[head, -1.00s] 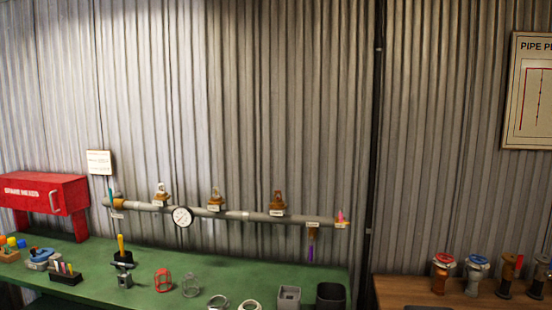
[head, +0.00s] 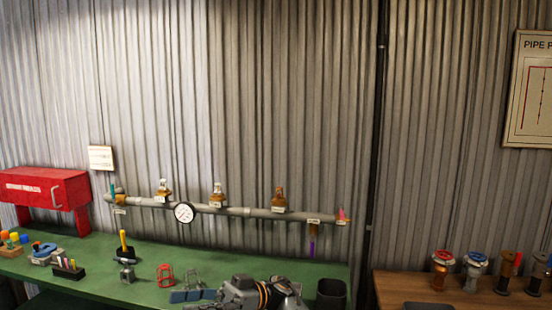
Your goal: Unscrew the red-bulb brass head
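A grey pipe (head: 232,210) runs along the wall above the green bench. Three upright brass heads stand on it: a left one (head: 163,190), a middle one (head: 217,195) and a right, darker brown one (head: 279,200). Their bulb colours are too small to tell. A brass fitting (head: 343,221) with a pinkish-red piece sits at the pipe's right end. A brass piece with a purple part (head: 312,238) hangs below. My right gripper (head: 192,298) is low over the bench front, pointing left, apart from the heads. Its finger opening is unclear. My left gripper is not in view.
The green bench (head: 60,262) holds a pen block (head: 68,268), a red cage (head: 166,274), a grey cage (head: 194,277) and a dark bin (head: 331,293). A red cabinet (head: 45,189) stands left. A gauge (head: 185,212) is on the pipe. Valves stand on the wooden table (head: 400,285) at right.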

